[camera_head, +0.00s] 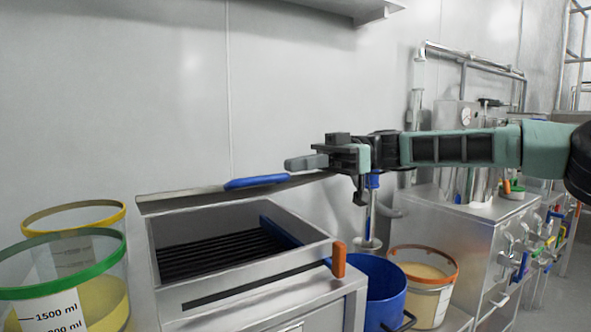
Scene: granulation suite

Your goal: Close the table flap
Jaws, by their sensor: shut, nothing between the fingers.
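The table flap (172,202) is a thin metal panel seen nearly edge-on along the back of an open steel box (240,277). It stands raised clear of the box opening, and dark ribbed slats show inside. A blue grip (257,182) lies along the flap's upper edge. My gripper (294,163) comes in from the right, shut and empty, with its tip pointing left. In the picture it is just above and right of the blue grip. Whether it touches the flap, I cannot tell. The gripper body hides the flap's right end.
An orange tab (338,259) sticks up at the box's right front corner. Measuring tubs with green (75,241) and yellow (72,213) rims stand at left. A blue bucket (384,294) and orange-rimmed tub (424,292) stand at right. A shelf (352,8) hangs above.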

